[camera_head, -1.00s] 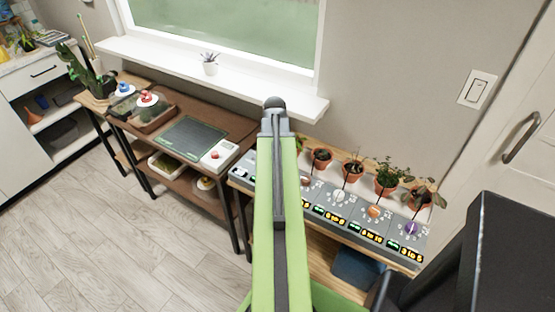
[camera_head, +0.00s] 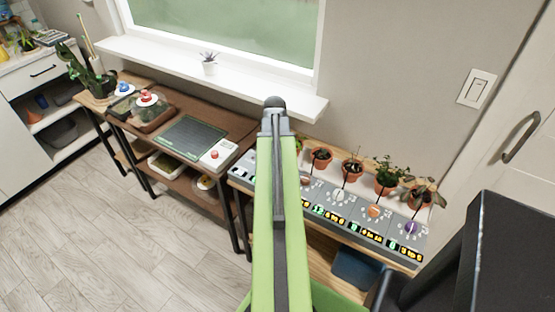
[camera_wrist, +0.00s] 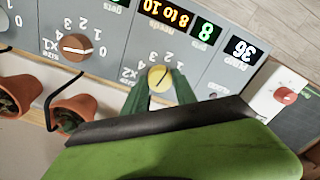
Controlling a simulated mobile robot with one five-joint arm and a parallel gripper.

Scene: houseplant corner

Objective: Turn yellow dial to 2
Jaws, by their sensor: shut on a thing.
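The yellow dial (camera_wrist: 158,78) sits on the grey control panel (camera_wrist: 115,60) and shows near the middle of the wrist view, upside down. Its dark pointer line slants toward the upper right of that view; I cannot tell exactly which number it meets. Printed numbers curve around its upper side. My gripper (camera_wrist: 160,86) has its green fingers on both sides of the dial and is shut on it. In the head view my arm hides the yellow dial and the gripper tips; the panel (camera_head: 335,209) shows to the right of the arm.
An orange-brown dial (camera_wrist: 76,47) sits beside the yellow one. Lit displays line the panel edge. Potted plants (camera_head: 388,181) stand close behind it, and two pots show low in the wrist view. A white scale with a red button (camera_head: 217,155) stands on the brown table.

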